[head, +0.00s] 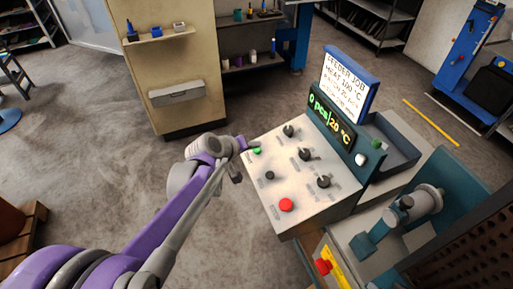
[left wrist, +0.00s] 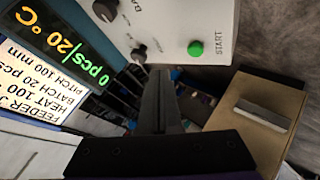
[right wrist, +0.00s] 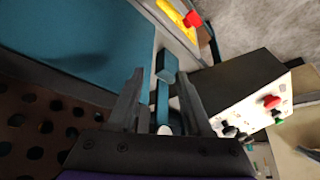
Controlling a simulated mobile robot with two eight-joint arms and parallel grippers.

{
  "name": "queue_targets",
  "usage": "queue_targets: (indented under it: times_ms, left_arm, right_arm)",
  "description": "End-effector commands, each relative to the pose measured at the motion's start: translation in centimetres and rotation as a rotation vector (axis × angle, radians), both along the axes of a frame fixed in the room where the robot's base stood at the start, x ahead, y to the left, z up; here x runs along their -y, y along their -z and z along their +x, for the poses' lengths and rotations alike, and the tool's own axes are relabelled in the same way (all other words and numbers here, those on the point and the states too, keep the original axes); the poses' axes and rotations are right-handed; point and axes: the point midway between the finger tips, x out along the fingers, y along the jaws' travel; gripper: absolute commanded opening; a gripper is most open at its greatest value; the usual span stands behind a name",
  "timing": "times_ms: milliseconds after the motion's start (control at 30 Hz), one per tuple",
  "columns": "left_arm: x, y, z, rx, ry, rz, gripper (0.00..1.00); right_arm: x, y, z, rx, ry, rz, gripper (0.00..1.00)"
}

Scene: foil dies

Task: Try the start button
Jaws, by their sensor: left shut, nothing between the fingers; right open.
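The green start button (head: 257,150) is at the far left corner of the sloped control panel (head: 270,186). In the left wrist view the green button (left wrist: 195,48) has the label START beside it. My left gripper (head: 242,145) is shut and empty, close to the button; in the left wrist view its fingertips (left wrist: 163,72) are apart from it. Whether they touch the panel is not clear. The display (head: 330,119) reads 0 pcs and 20 °C. My right gripper (right wrist: 160,85) is open and empty, in the right wrist view.
The panel also bears several black knobs and a red button (head: 286,205). A job sign (head: 348,82) stands above the display. A grey tray (head: 393,143) and a teal machine (head: 400,220) stand to the right. A beige cabinet (head: 175,65) stands behind. Floor between is clear.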

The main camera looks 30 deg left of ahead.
Motion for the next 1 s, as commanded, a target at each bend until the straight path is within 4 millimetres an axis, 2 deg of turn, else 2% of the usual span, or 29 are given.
queue_targets:
  times_ms: [33, 100, 267, 733, 1000]
  left_arm:
    - [-1.9, -0.3, 1.4, 0.03, -0.044, -0.034, 0.0]
    - [-3.6, -0.5, 2.5, 0.065, -0.085, -0.071, 0.0]
    - [-5.5, -0.7, 3.6, 0.1, -0.128, -0.111, 0.0]
    - [-5.4, -0.3, 3.7, 0.101, -0.129, -0.114, 0.0]
    - [-4.9, 2.3, 4.2, 0.098, -0.127, -0.114, 0.0]
  right_arm:
    - [0.0, -0.2, 0.1, 0.001, 0.0, 0.0, 0.5]
    - [0.0, -0.3, 0.1, 0.002, 0.0, 0.0, 0.5]
    - [0.0, -0.4, 0.1, 0.002, 0.0, 0.0, 0.5]
    - [0.0, 0.0, 0.0, 0.0, 0.0, 0.0, 0.5]
    - [0.0, 2.2, -0.7, -0.014, 0.0, 0.0, 0.5]
